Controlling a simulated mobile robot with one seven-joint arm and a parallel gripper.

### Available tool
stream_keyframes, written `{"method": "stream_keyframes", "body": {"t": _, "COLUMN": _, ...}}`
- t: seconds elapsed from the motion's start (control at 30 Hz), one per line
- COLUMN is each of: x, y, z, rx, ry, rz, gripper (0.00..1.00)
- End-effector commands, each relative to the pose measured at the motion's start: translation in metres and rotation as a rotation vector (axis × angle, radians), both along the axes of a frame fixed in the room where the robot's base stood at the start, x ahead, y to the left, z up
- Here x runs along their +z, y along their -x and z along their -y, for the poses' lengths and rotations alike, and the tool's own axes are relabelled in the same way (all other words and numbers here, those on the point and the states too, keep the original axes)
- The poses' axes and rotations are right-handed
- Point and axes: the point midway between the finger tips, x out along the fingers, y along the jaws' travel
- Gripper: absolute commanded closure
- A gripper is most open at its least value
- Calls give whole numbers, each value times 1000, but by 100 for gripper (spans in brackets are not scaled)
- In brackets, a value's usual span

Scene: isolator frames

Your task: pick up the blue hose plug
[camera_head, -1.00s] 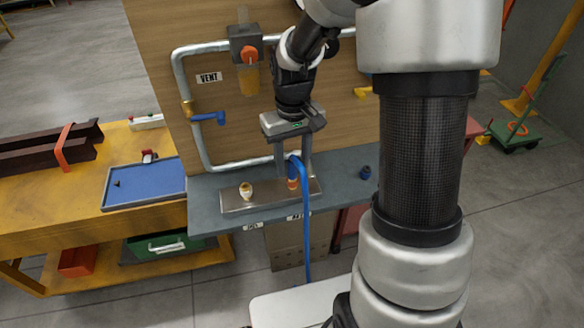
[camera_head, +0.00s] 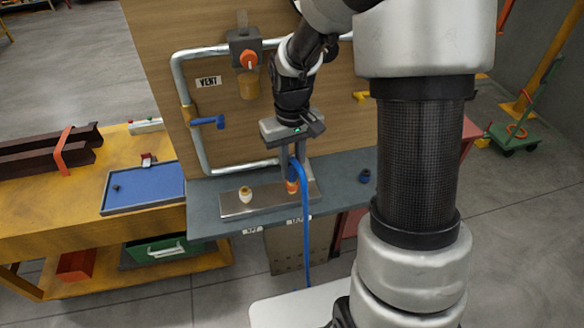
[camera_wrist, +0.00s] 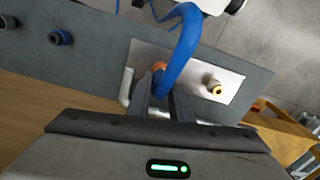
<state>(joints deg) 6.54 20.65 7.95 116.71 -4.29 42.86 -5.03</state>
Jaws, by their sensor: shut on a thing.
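The blue hose (camera_head: 305,225) rises from the floor and bends over at its top to the plug at the metal plate (camera_head: 266,205). My gripper (camera_head: 293,176) points down over the plate, its two fingers shut on the blue hose plug at the hose's upper end. The fingers cover most of the plug. An orange-collared fitting (camera_head: 291,187) shows just below the fingertips; I cannot tell whether the plug is still seated in it. In the wrist view the hose (camera_wrist: 181,50) arches up from between the fingers (camera_wrist: 160,98).
A white fitting with a yellow rim (camera_head: 245,194) stands on the plate to the left. A dark blue cap (camera_head: 365,176) sits on the grey bench to the right. Behind is a board with a pipe loop, a blue-handled valve (camera_head: 207,121) and an orange knob (camera_head: 249,59). A blue tray (camera_head: 145,188) lies left.

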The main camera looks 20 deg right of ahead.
Motion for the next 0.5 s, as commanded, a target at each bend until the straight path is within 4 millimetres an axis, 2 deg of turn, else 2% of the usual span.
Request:
{"method": "stream_keyframes", "body": {"t": 0.17, "x": 23, "y": -1, "z": 0, "rx": 0, "ry": 0, "rz": 5, "gripper": 100}}
{"method": "stream_keyframes", "body": {"t": 0.27, "x": 46, "y": -2, "z": 0, "rx": 1, "ry": 1, "rz": 7, "gripper": 100}}
{"method": "stream_keyframes", "body": {"t": 0.5, "x": 113, "y": -1, "z": 0, "rx": 0, "ry": 1, "rz": 6, "gripper": 100}}
